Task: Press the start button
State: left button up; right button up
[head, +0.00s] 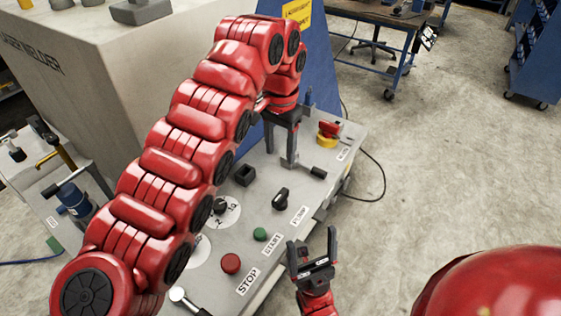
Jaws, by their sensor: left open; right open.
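The start button (261,234) is a small round green button on the light grey control panel (262,192), beside a label reading START (272,244). A larger red button (231,263) sits beside a STOP label (247,281), to its lower left. My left gripper (280,148) points down over the far part of the panel, beyond the green button, open and with nothing seen between its fingers. My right gripper (312,250) is open and empty near the panel's front edge, to the right of the green button and apart from it in the picture.
Black knobs (281,199) and a dial (221,208) stand on the panel. A red and yellow switch (328,133) is at its far right corner. My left arm hides part of the panel's left side. Open concrete floor (440,150) lies to the right.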

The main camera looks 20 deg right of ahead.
aim_at(259, 233)
jog(key=k, duration=1.5)
